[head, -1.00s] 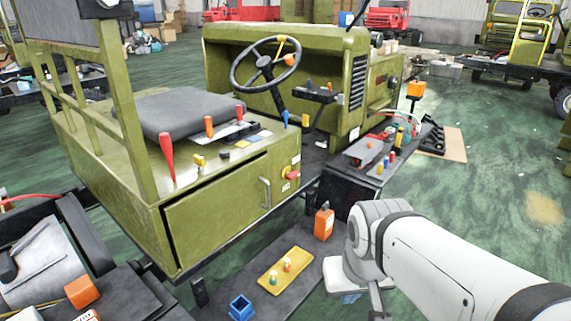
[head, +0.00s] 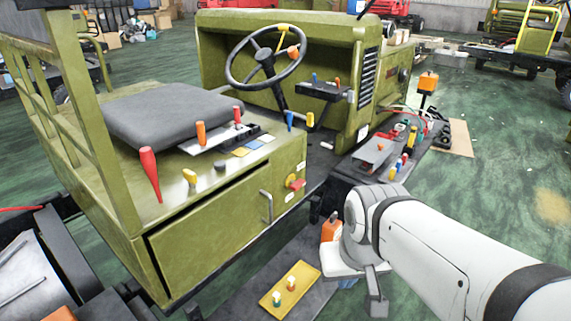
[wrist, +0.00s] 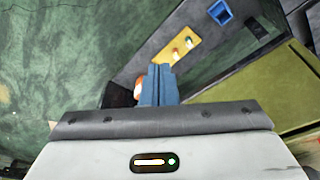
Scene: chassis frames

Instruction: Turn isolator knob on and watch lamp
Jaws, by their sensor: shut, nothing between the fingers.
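The isolator knob appears to be the red knob (head: 295,182) on a yellow base, at the right end of the green vehicle's side panel (head: 215,225). Its exact turn position is too small to tell. An orange lamp-like box (head: 428,81) stands on a post at the back right; I cannot tell whether it is the lamp or is lit. My gripper's blue fingers (wrist: 158,72) are shut together and empty in the wrist view. In the head view my arm hides most of the gripper, low and right of the knob and apart from it. The knob is not visible in the wrist view.
A yellow plate with two small pegs (head: 272,299) lies on the dark low platform, with an orange box (head: 331,229) near my wrist. A blue open box (wrist: 221,13) shows in the wrist view. Red, orange and yellow levers (head: 150,174) stand beside the seat. Green floor is open at right.

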